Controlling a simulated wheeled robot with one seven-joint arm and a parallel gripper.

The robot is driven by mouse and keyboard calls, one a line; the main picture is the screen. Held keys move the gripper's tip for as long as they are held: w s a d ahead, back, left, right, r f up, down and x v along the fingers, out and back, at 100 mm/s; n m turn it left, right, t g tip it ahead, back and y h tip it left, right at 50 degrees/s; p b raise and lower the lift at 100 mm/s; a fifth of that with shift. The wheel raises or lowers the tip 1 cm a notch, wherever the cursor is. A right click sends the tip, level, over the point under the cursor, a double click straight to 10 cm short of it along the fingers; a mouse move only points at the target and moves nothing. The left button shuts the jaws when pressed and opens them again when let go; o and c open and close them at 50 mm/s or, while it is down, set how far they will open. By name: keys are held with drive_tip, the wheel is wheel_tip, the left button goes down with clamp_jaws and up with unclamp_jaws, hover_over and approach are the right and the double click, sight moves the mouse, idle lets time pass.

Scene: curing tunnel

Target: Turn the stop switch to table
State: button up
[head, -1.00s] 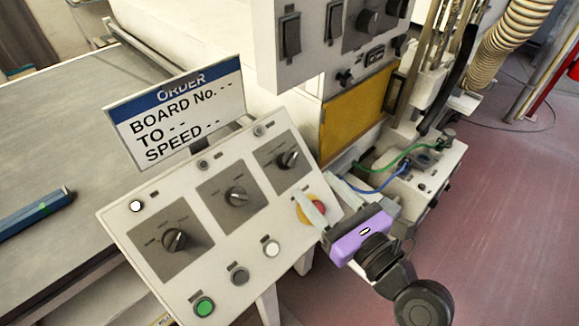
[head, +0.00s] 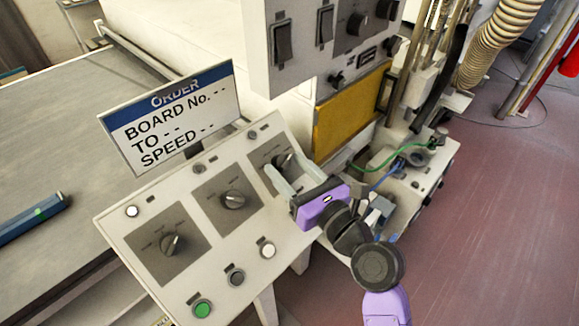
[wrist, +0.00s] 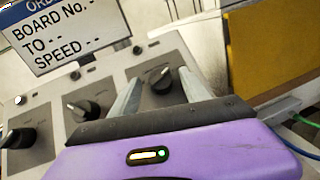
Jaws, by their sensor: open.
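The sloped control panel (head: 147,277) carries a row of three rotary switches: left (head: 171,243), middle (head: 233,199) and right (head: 282,161). Their labels are too small to read, so I cannot tell which one is the stop switch. My gripper (head: 279,164) is open over the right switch. In the wrist view the right switch's knob (wrist: 162,81) shows between and beyond the two fingers. I cannot tell whether the fingers touch it. The middle knob (wrist: 83,109) and the left knob (wrist: 19,138) stand clear to the left.
An order sign (head: 170,115) stands behind the panel, with blanks after its words. A switch box (head: 300,50) overhangs behind. Green and blue wires run at the right.

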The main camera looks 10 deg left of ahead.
clamp_jaws()
